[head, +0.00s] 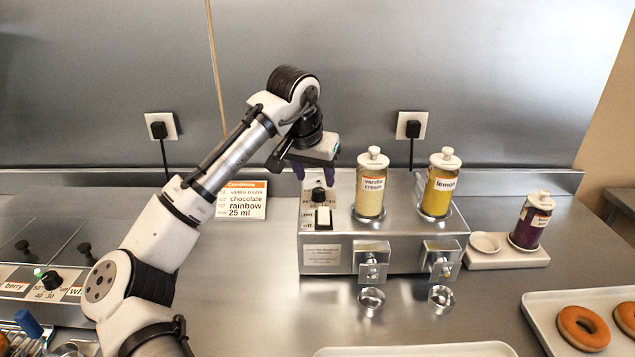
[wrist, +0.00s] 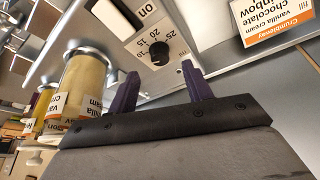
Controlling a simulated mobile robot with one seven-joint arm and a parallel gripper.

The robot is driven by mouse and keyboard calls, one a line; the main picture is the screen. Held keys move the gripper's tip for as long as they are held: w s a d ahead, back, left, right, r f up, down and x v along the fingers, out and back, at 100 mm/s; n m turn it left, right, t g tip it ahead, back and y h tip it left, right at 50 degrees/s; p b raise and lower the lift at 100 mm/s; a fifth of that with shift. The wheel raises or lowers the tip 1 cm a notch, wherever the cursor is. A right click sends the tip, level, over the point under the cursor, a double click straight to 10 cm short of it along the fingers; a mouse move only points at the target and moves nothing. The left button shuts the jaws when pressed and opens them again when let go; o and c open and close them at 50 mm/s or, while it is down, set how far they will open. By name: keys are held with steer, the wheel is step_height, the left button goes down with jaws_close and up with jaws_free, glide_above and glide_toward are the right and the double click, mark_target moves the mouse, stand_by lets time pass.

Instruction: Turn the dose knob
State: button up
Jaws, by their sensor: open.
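The dose knob (head: 318,194) is small, black and round. It stands on the top of the metal dispenser (head: 333,254), at its left end. In the wrist view the knob (wrist: 159,52) sits in a pale panel with printed numbers around it; its pointer setting is too small to tell. My gripper (head: 316,170) is open, with its purple fingers pointing down just above the knob in the head view. In the wrist view the fingertips (wrist: 160,69) are spread to the left and right of the knob, with nothing between them. I see no contact with the knob.
A white switch (head: 323,217) is beside the knob. The vanilla cream bottle (head: 370,185) and lemon bottle (head: 440,185) stand close on the right. An order card (head: 241,200) reading 25 ml stands on the left. A purple bottle (head: 531,220) and donuts (head: 583,327) are farther right.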

mark_target(318, 190)
steer(key=x, duration=0.5)
steer(key=shift+p, duration=0.35)
steer(key=shift+r, duration=0.1)
steer(key=c, duration=1)
